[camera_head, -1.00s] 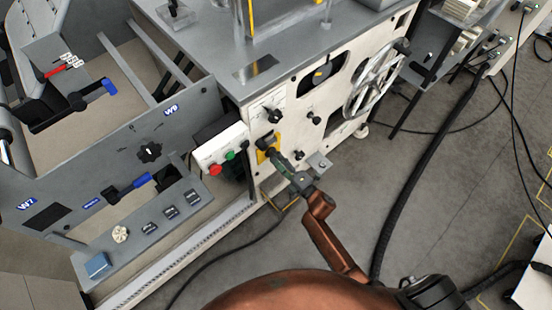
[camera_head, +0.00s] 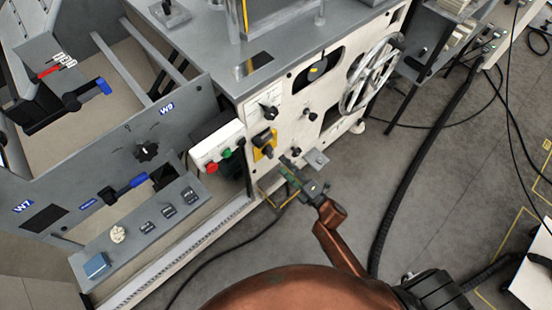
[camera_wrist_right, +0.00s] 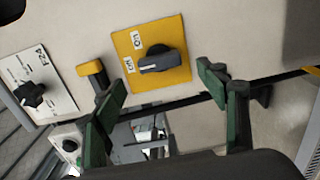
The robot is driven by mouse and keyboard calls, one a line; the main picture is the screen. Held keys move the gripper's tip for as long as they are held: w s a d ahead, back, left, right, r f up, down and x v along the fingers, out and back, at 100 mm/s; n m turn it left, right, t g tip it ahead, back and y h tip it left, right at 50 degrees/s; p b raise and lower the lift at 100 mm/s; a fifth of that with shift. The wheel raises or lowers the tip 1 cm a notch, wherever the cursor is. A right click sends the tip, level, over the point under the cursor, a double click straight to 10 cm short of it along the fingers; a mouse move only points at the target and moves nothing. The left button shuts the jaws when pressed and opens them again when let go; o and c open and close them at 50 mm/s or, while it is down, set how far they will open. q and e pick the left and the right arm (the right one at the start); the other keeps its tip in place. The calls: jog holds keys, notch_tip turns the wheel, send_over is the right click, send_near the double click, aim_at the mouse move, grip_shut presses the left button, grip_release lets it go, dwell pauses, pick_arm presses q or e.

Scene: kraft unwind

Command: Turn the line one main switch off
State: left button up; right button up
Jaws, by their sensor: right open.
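The main switch is a dark rotary knob (camera_head: 266,149) on a yellow plate (camera_head: 259,138), on the cream front panel of the machine. The right wrist view shows the knob (camera_wrist_right: 165,61) and yellow plate (camera_wrist_right: 178,78) closely. The knob's grey handle lies nearly level in that view, its left end beside the lower of two white labels (camera_wrist_right: 128,65), which seems to read ON. My right gripper (camera_head: 289,168) is open and empty, below and right of the switch, apart from it. Its green-padded fingers (camera_wrist_right: 167,118) stand wide apart below the plate. My left gripper is not in view.
A white box with red and green buttons (camera_head: 218,157) sits left of the switch. Other black knobs (camera_head: 269,112) and a spoked handwheel (camera_head: 370,82) are on the same panel. A black cable (camera_head: 424,165) crosses the floor at right.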

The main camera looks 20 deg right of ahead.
jog(key=v, duration=0.5)
jog(key=shift+s, duration=0.2)
jog(key=shift+d, duration=0.1)
